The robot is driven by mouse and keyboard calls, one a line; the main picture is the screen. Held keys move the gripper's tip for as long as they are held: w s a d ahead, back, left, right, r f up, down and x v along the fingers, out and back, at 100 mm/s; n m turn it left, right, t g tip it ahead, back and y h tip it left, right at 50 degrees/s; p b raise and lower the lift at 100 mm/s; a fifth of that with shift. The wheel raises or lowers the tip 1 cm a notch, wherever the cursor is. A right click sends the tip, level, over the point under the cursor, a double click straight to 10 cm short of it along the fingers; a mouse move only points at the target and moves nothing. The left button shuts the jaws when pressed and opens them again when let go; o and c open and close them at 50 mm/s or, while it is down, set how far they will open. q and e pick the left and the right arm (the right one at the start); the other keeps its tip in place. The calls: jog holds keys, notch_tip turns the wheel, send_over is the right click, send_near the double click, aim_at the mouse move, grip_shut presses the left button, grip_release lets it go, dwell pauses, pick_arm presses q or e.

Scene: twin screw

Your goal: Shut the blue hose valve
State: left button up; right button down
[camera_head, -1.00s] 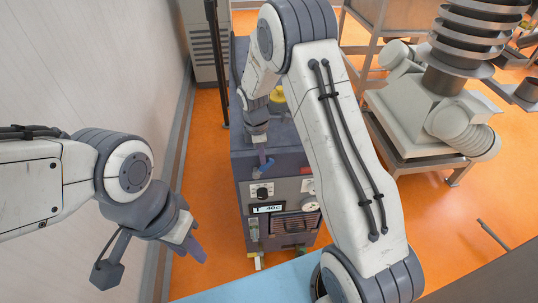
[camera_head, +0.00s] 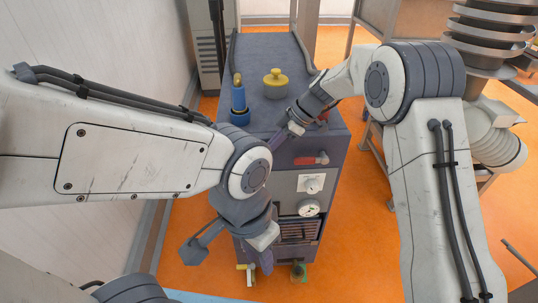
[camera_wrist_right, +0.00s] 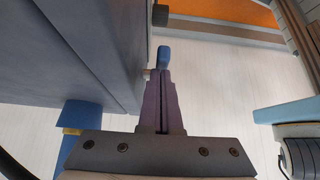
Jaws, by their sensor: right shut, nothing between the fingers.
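My right gripper (camera_head: 279,142) is by the top front edge of the dark machine (camera_head: 330,143). In the right wrist view its purple fingers (camera_wrist_right: 162,74) are together and empty. A blue handle (camera_wrist_right: 163,56) on a short pale stem lies just beyond the fingertips; I cannot tell whether they touch. In the head view this handle is hidden behind my arms. My left gripper (camera_head: 264,261) hangs low in front of the machine, near its lower panel. Its fingers are foreshortened, so I cannot tell whether it is open.
A red handle (camera_head: 312,160) sits on the machine's front, above a dial (camera_head: 312,185) and a round gauge (camera_head: 308,208). A blue cylinder (camera_head: 239,102) with a yellow top and a yellow knob (camera_head: 275,83) stand on top.

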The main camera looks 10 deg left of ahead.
jog(key=shift+d+f+y+b, duration=0.15)
jog(key=shift+f+y+b, duration=0.25)
jog(key=shift+f+b, duration=0.4)
pick_arm(q)
jog(key=shift+d+f+b, duration=0.15)
jog(key=shift+f+b, duration=0.4)
jog(key=shift+f, duration=0.7)
jog(key=shift+d+f+b, duration=0.15)
jog(key=shift+f+b, duration=0.35)
jog(key=shift+f, duration=0.75)
pick_arm(e)
jog(key=shift+d, duration=0.25)
jog(key=shift+r, duration=0.15)
